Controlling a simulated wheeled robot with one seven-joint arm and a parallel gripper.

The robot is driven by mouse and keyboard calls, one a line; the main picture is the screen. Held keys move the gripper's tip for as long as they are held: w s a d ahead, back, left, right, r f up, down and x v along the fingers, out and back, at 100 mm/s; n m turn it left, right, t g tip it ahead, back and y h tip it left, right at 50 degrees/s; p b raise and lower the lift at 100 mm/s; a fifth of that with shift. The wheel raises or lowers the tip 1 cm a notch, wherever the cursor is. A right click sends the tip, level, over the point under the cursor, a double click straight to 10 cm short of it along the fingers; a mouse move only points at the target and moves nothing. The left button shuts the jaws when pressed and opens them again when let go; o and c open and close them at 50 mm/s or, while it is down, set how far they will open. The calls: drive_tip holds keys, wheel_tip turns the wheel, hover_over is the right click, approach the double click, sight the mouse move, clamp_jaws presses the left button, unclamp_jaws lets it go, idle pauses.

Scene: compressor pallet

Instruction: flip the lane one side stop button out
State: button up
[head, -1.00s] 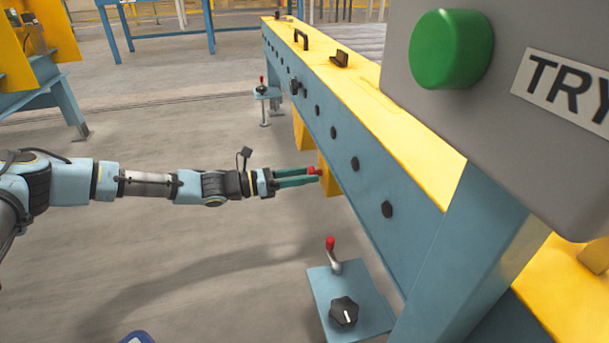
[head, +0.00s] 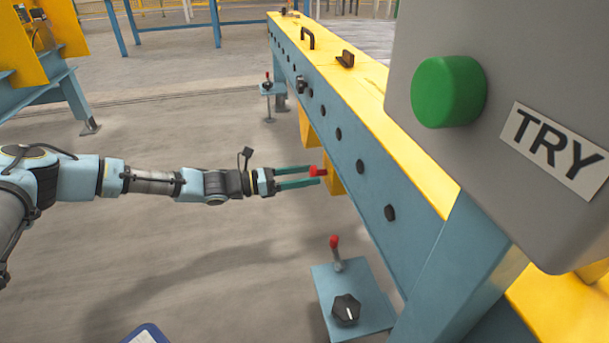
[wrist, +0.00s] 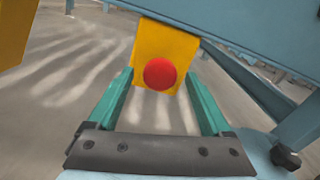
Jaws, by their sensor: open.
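The red round stop button (head: 317,171) is on the face of a yellow box (head: 335,183) under the blue side beam. In the wrist view the button (wrist: 159,74) shows as a red disc in front of the yellow plate (wrist: 165,45). My gripper (head: 316,176) is open, with its green fingers pointing at the box. In the wrist view my gripper (wrist: 158,77) has one finger on each side of the button, with gaps on both sides. I cannot tell whether the fingertips reach past the button's rim. No lane label shows.
A grey panel with a green button (head: 449,91) and a TRY label (head: 553,150) stands close at right. Below, a blue plate (head: 325,283) carries a red-tipped lever (head: 336,252) and a black knob (head: 345,310).

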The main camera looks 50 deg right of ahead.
drive_tip(key=p+v, duration=0.4)
drive_tip(key=v, duration=0.6)
drive_tip(key=shift+w+a, duration=0.25)
drive_tip(key=shift+a, duration=0.05)
